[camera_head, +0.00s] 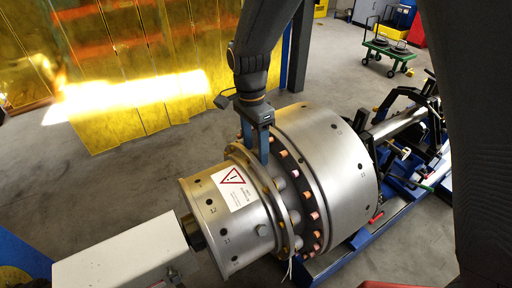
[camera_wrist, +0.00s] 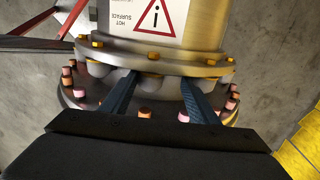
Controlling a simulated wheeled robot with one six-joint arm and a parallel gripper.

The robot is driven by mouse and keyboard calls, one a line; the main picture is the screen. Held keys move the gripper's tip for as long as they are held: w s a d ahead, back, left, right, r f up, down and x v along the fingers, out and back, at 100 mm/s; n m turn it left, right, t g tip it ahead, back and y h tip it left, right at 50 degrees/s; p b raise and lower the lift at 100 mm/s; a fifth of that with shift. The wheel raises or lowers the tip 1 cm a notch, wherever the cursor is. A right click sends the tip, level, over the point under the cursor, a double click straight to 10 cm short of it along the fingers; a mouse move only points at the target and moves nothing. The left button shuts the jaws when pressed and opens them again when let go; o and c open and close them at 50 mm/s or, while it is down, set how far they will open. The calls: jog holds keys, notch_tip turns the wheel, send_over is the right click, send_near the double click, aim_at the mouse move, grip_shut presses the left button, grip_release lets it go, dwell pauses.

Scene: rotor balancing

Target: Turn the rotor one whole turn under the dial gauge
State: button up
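The rotor (camera_head: 318,150) is a large grey metal drum lying on its side, joined to a narrower drum (camera_head: 228,215) with a red-triangle warning label. A flange ring of orange and pink capped bolts (camera_head: 308,200) runs between them, and it fills the middle of the wrist view (camera_wrist: 165,104). My gripper (camera_head: 264,158) reaches down from above to the top of this ring. In the wrist view its two blue fingers (camera_wrist: 159,82) are spread apart, with grey rounded studs showing between their tips. I cannot tell whether the fingers touch anything. I cannot make out the dial gauge.
A white machine housing (camera_head: 130,258) joins the narrow drum at lower left. A blue stand with black clamps (camera_head: 410,150) holds the shaft at right. A yellow curtain (camera_head: 130,70) hangs behind. A green cart (camera_head: 388,52) stands far off; floor between is clear.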

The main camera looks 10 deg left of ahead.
jog(key=shift+w+a, duration=0.1)
notch_tip(320, 180, up, 8)
jog(key=b, duration=0.1)
jog(key=shift+w+a+b, duration=0.25)
jog(key=shift+w+b, duration=0.05)
jog(key=shift+b, duration=0.1)
jog(key=shift+f, duration=0.1)
dwell(0.4)
